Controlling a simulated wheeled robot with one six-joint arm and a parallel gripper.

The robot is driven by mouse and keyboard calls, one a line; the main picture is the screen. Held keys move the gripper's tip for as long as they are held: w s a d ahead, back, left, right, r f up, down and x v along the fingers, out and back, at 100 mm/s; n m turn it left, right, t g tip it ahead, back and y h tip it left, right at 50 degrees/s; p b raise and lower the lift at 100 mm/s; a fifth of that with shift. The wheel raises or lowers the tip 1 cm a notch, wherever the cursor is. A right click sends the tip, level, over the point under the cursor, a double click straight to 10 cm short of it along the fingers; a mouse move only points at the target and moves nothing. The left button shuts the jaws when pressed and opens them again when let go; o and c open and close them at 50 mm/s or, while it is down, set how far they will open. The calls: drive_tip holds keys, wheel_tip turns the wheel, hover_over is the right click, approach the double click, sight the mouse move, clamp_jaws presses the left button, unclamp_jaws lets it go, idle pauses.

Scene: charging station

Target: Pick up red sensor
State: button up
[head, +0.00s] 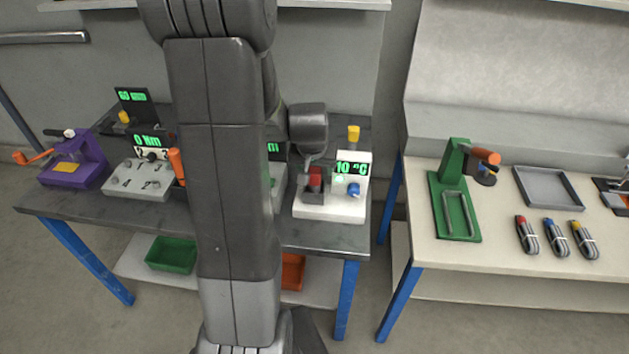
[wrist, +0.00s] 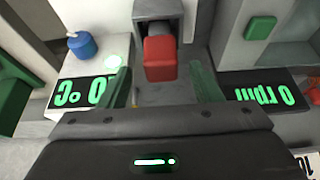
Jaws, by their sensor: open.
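The red sensor, a small red block (head: 315,179), sits in a dark holder on a white device (head: 328,212) whose green display reads 10 °C. In the wrist view the red sensor (wrist: 159,58) shows in the upper middle, in front of a grey bracket. My gripper (wrist: 162,84) is open, with one greenish finger to each side of the sensor's line. The sensor lies just beyond and between the fingertips, and I see no contact. In the head view my arm hides much of the bench, and the fingers are hard to make out.
A blue knob (wrist: 82,44) and a yellow-topped post (head: 353,135) stand near the sensor. Other testers, including a purple one (head: 75,165), fill the left bench. The right table (head: 480,255) holds a green press (head: 455,200), a grey tray (head: 548,188) and red-, blue- and yellow-tipped cables.

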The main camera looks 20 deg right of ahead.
sight(315, 184)
drive_tip(key=shift+x, duration=1.85)
drive_tip(key=shift+a, duration=0.15)
drive_tip(key=c, duration=1.1)
drive_tip(key=shift+c, duration=0.2)
drive_tip(key=shift+r, duration=0.1)
